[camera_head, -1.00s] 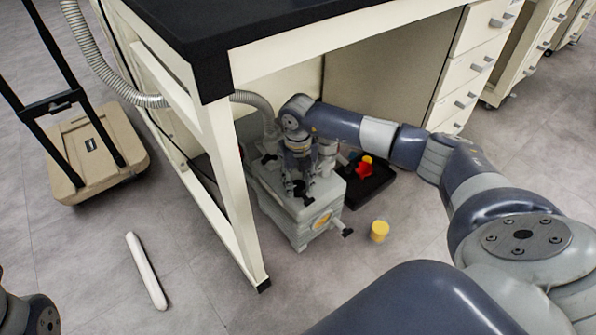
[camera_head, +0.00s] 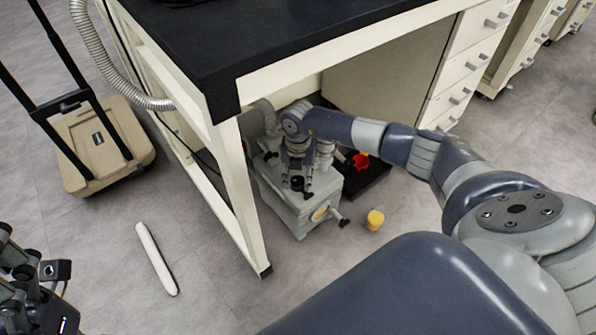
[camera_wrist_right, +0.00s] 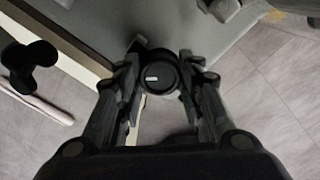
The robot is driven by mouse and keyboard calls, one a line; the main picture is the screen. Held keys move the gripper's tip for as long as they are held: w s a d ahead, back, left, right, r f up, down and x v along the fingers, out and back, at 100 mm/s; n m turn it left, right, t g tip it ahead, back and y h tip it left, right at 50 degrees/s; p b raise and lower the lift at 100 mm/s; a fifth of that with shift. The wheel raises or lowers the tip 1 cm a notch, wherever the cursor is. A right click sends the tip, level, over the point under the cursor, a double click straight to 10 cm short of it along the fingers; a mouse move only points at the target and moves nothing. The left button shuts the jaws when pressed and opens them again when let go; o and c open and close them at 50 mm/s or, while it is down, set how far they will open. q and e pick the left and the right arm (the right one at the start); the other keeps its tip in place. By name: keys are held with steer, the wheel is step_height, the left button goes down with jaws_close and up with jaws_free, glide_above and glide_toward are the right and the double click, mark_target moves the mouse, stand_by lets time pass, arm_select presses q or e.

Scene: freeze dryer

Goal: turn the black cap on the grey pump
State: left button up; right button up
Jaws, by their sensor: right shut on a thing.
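The grey pump (camera_head: 294,214) stands on the floor under the bench, near its front leg. Its black cap (camera_head: 297,184) is on top, at the fingers of my right gripper (camera_head: 297,190). In the right wrist view the round cap (camera_wrist_right: 159,76), with a small white mark, sits between the two fingertips (camera_wrist_right: 160,72), which are shut on it from both sides. My left gripper (camera_head: 42,285) shows partly at the lower left, far from the pump; its fingers are not clear enough to tell open or shut.
The bench leg (camera_head: 243,200) stands close left of the pump. A yellow cup-like piece (camera_head: 375,220) and a dark tray (camera_head: 372,182) with a red thing lie to its right. A white rod (camera_head: 156,259) and a beige wheeled case (camera_head: 100,147) are at left.

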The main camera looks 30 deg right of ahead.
mark_target(298, 181)
steer(key=o, duration=1.1)
step_height(298, 181, up, 12)
